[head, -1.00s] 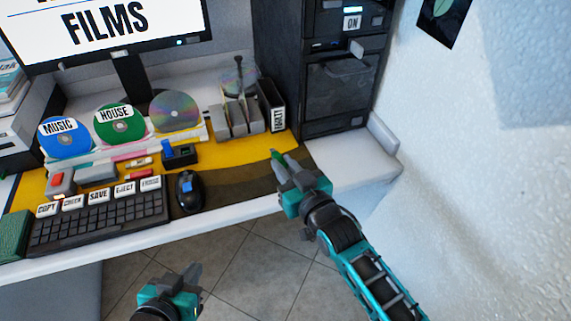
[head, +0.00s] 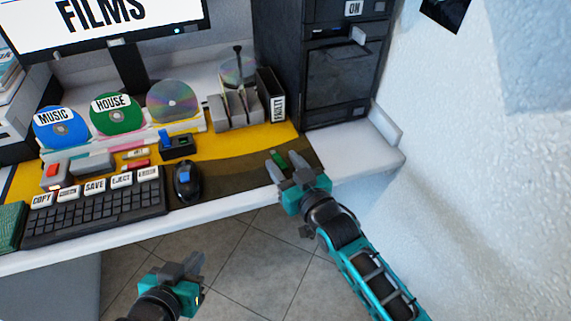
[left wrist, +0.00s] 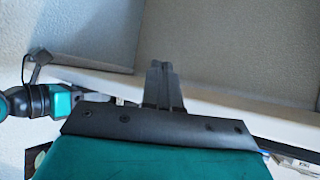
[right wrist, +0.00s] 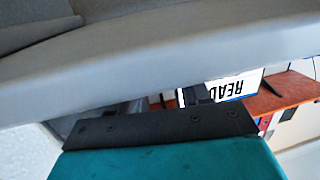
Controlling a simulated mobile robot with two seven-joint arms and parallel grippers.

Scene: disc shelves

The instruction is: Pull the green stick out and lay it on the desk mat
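My left gripper (head: 194,262) is empty and shut, held in front of the desk over the floor. Its closed fingers show in the left wrist view (left wrist: 161,82).
A black mouse (head: 187,182) and keyboard (head: 95,208) lie left of the stick. Behind are a grey disc rack (head: 236,110), a small black holder with a blue part (head: 177,146), and a dark computer tower (head: 345,75). The white desk right of the mat is clear.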

